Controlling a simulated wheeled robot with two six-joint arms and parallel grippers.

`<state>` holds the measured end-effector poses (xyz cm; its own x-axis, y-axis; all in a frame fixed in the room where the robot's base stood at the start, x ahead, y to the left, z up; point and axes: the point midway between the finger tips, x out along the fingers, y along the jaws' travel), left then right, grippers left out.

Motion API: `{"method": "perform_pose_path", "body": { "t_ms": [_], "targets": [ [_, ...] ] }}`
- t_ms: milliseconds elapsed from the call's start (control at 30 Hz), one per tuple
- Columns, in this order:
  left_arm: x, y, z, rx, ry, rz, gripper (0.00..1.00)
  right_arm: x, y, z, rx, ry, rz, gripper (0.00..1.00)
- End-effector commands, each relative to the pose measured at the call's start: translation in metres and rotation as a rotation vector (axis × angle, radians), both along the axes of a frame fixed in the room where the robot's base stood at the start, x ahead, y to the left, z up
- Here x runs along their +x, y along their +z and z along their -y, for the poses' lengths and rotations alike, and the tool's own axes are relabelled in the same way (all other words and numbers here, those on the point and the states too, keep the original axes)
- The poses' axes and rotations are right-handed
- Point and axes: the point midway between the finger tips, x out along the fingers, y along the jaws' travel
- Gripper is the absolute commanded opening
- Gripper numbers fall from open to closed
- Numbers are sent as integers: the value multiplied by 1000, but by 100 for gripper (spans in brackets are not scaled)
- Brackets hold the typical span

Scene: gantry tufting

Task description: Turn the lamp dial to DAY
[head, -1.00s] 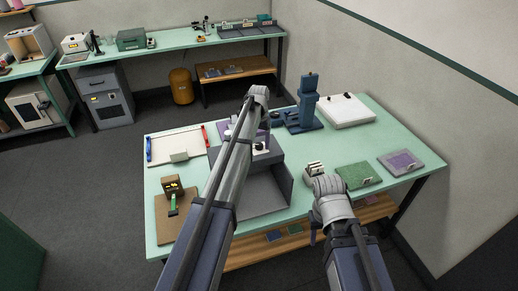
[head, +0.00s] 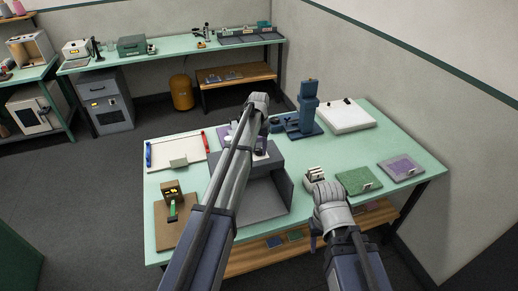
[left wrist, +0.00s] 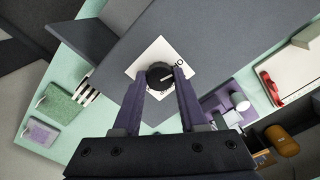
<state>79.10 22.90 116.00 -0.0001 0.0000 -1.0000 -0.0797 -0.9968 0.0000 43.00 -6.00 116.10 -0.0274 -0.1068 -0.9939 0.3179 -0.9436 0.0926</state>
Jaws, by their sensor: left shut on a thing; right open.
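The lamp dial (left wrist: 160,76) is a round black knob with a white mark, set on a white square plate (left wrist: 150,57) on a grey housing. In the left wrist view my left gripper (left wrist: 160,80) has its two purple fingers closed on either side of the knob. In the head view my left arm reaches over the grey housing (head: 262,200) and hides the dial. My right gripper (head: 313,240) shows only in part, low at the table's front edge, apart from the dial, and holds nothing visible.
Green (head: 358,181) and purple (head: 400,167) tufted samples lie on the right. A blue press-like stand (head: 308,112) and a white panel (head: 346,114) stand behind. A white tray (head: 175,150) and a brown board (head: 168,228) are on the left.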

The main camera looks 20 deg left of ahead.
Motion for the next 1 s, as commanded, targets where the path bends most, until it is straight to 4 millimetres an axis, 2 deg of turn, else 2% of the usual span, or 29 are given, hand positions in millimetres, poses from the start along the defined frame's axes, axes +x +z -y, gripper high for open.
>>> {"method": "perform_pose_path", "body": {
  "t_ms": [267,467,1000],
  "targets": [
    [0,0,0,0,-9,0,0,0,0,0,0,0,0,50],
    [0,0,0,0,-81,0,0,0,0,0,0,0,0,50],
    [0,0,-1,0,-534,0,0,0,0,0,0,0,0,50]
  ]
}}
